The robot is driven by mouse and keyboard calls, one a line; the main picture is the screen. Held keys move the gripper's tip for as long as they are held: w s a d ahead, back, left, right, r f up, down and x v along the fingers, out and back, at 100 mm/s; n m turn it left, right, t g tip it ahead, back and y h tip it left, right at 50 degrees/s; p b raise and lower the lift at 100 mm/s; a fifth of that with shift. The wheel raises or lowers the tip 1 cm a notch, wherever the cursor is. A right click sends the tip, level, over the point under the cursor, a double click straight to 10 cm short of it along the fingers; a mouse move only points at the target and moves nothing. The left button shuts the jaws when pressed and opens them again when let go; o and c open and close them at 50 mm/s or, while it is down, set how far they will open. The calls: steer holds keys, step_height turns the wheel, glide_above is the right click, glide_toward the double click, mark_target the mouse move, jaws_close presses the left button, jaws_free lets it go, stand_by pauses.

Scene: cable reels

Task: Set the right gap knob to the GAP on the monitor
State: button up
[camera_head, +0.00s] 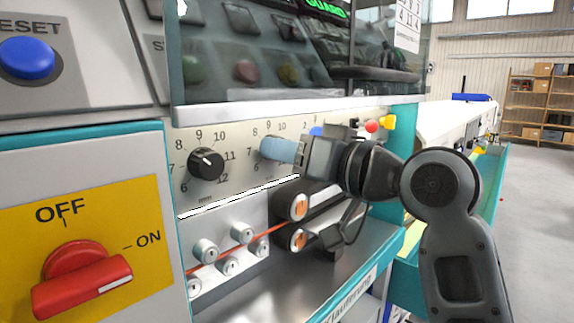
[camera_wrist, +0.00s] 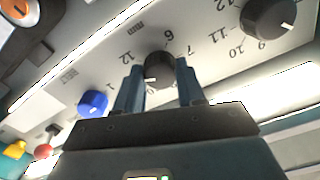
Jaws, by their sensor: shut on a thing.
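The right gap knob (camera_wrist: 158,66) is black and round and sits on a pale numbered dial panel (camera_head: 237,188). In the wrist view it is between the two blue fingers of my gripper (camera_wrist: 160,76), which is shut on it. A white pointer mark shows on the knob's lower left side there; the number it points at is partly hidden. In the head view my gripper (camera_head: 268,149) covers this knob. The left gap knob (camera_head: 206,163) is black, free and beside it; it also shows in the wrist view (camera_wrist: 270,17). The monitor (camera_head: 322,8) is cut off, with no GAP value readable.
A blue knob (camera_wrist: 92,103) sits on the panel near my gripper. Below the dials are small rollers (camera_head: 241,233) with an orange cable and two dark rolls (camera_head: 297,207). A red OFF/ON switch (camera_head: 80,278) and a blue reset button (camera_head: 27,58) are at the left.

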steer(key=shift+n+b, duration=8.7)
steer(key=shift+n, duration=6.6)
steer(key=o, duration=1)
steer(key=shift+o, duration=0.2)
steer(key=shift+d, duration=0.15)
